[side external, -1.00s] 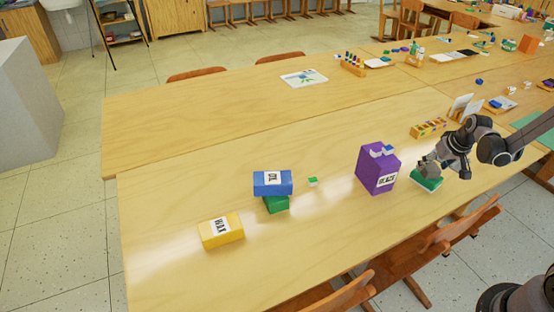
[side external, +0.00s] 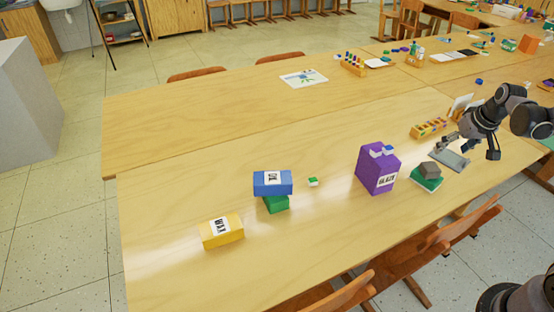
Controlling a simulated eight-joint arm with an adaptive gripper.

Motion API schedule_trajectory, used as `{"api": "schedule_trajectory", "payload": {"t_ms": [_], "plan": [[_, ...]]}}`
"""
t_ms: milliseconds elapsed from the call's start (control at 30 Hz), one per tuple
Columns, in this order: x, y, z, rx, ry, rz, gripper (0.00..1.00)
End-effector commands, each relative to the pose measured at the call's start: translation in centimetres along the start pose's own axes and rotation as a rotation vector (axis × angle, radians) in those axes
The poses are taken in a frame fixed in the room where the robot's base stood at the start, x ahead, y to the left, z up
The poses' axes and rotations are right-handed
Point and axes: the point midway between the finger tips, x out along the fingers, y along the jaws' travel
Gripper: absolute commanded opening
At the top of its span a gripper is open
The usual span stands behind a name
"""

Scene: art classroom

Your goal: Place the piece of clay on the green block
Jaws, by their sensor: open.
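The piece of clay (side external: 430,169), a small dark grey lump, rests on top of a low green block with a pale edge (side external: 427,185), right of the purple box. My gripper (side external: 462,146) is open, up and to the right of the clay and apart from it. Its fingertips are small and hard to make out. Another green block (side external: 277,204) lies under a blue labelled block (side external: 272,184), left of the middle of the table.
A purple labelled box (side external: 377,170) stands close left of the clay. A flat grey shape (side external: 449,158) lies below my gripper; I cannot tell what it is. A yellow labelled block (side external: 222,231) lies at front left. A wooden holder (side external: 429,127) is behind.

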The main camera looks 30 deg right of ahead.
Motion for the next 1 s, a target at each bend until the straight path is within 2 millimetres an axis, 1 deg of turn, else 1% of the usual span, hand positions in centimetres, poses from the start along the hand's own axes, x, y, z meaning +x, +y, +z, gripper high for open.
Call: {"api": "schedule_trajectory", "payload": {"t_ms": [167,267,367,467,500,567,700,800,900,1000], "plan": [[-1.0,-0.1,0.0,-0.002,0.001,-0.001,0.71],[-1.9,-1.3,0.1,-0.017,0.008,-0.006,0.71],[-3.5,-3.7,0.5,-0.049,0.025,-0.016,0.71],[-5.7,-7.0,1.4,-0.093,0.05,-0.032,0.71],[-6.6,-8.3,1.9,-0.111,0.063,-0.039,0.71],[-7.8,-10.1,2.7,-0.139,0.079,-0.05,0.71],[-10.4,-13.9,5.2,-0.2,0.121,-0.084,0.71],[-12.0,-16.2,7.2,-0.242,0.15,-0.11,0.71],[-13.1,-18.0,9.3,-0.281,0.177,-0.138,0.71],[-13.9,-19.2,11.1,-0.312,0.198,-0.163,0.71]]}}
